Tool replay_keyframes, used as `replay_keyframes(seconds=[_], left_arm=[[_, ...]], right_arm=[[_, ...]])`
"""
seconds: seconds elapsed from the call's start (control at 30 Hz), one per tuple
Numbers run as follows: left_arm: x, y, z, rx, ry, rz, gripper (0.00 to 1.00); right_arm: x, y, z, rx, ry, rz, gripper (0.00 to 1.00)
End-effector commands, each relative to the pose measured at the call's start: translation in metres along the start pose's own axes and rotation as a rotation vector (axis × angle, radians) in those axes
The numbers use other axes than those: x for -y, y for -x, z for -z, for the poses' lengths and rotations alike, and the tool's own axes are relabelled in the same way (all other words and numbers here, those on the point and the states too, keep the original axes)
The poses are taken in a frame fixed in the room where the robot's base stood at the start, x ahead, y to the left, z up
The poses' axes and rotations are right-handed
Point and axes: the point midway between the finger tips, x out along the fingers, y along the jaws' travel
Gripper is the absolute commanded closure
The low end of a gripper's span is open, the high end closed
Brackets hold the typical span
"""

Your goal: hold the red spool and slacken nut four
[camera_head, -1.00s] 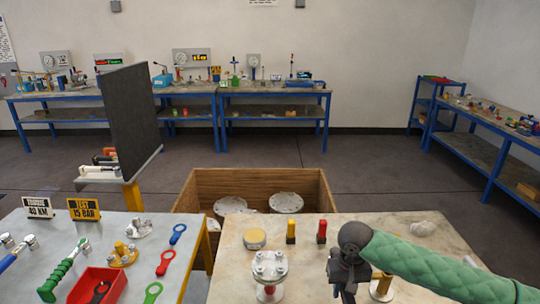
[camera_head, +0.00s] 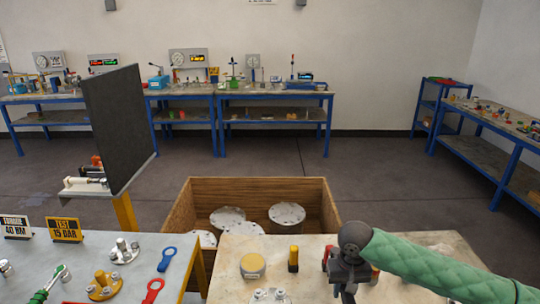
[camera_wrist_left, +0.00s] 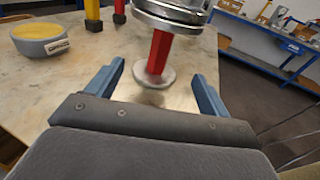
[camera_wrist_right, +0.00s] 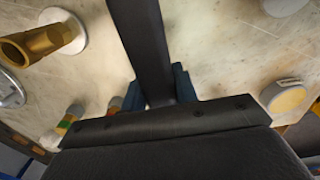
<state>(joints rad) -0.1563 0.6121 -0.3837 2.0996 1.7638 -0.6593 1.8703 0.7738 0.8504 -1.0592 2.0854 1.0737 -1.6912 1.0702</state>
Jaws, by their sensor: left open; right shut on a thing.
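The red spool (camera_wrist_left: 159,50) stands upright in the left wrist view, between a round base disc (camera_wrist_left: 152,77) and a bolted metal flange stack (camera_wrist_left: 175,12). My left gripper (camera_wrist_left: 157,80) is open, its fingers either side of the spool's lower end, with no visible grip. In the head view only the flange top (camera_head: 268,296) shows at the bottom edge, and my left gripper is out of view. My right gripper (camera_head: 346,282) is over the right table; its wrist view (camera_wrist_right: 158,88) shows it shut on a dark bar (camera_wrist_right: 145,40). Nut four cannot be told apart.
A yellow-topped tin (camera_head: 253,265) and a yellow post (camera_head: 293,259) stand on the stone-topped table. A wooden crate (camera_head: 330,215) with metal discs lies behind it. The left table holds a blue ring wrench (camera_head: 167,258), a brass flange (camera_head: 104,286) and signs (camera_head: 64,229).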

Motion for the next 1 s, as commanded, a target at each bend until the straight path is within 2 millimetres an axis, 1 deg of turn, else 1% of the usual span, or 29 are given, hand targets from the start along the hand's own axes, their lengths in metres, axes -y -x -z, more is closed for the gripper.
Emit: replay_keyframes(seconds=[0.5,0.57,0.7,0.83,1.0], left_arm=[[0.000,-0.056,-0.001,0.002,-0.003,0.001,0.20],[0.000,-0.063,-0.004,0.000,-0.002,0.000,0.20],[0.000,-0.077,-0.003,0.000,-0.001,0.001,0.20],[0.000,-0.087,-0.002,0.001,-0.002,0.000,0.20],[0.000,-0.094,0.000,-0.001,-0.002,0.001,0.20]], right_arm=[[0.000,0.003,0.000,-0.001,0.000,0.000,0.98],[0.000,0.011,0.001,-0.001,0.000,0.000,0.98],[0.000,0.018,0.000,-0.001,0.000,0.000,0.98],[0.000,0.021,0.000,-0.001,0.000,0.000,0.98],[0.000,0.023,0.000,-0.001,0.000,0.000,0.98]])
